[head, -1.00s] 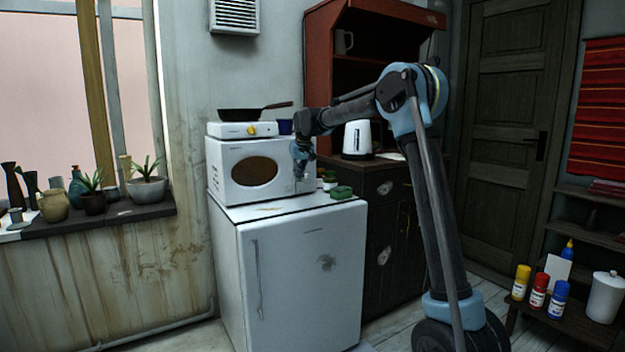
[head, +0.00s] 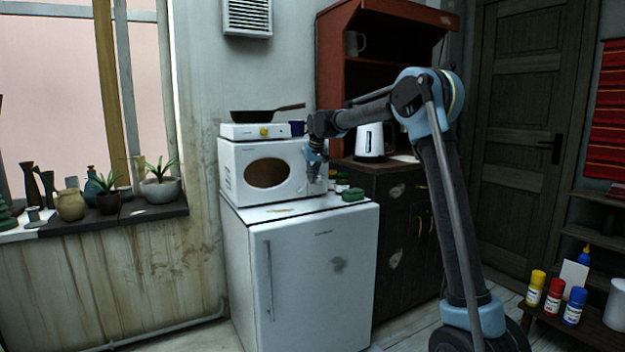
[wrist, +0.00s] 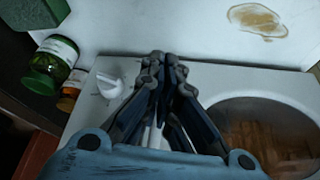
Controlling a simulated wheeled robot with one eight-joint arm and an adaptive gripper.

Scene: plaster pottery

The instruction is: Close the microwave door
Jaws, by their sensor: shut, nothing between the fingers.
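The white microwave (head: 290,191) stands on top of the white fridge, with a dark oval window in its door (head: 240,180). The door looks flush with the front, and no gap shows. In the wrist view the door's window (wrist: 262,135) is at lower right, and a white dial (wrist: 118,88) sits on the panel left of my fingers. My gripper (head: 314,178) is at the right part of the microwave's front. Its fingers (wrist: 166,62) are together with nothing held. A white upright part, likely the handle, shows partly behind them; contact cannot be told.
The fridge (head: 315,270) has a brown stain (wrist: 257,21) on its top.

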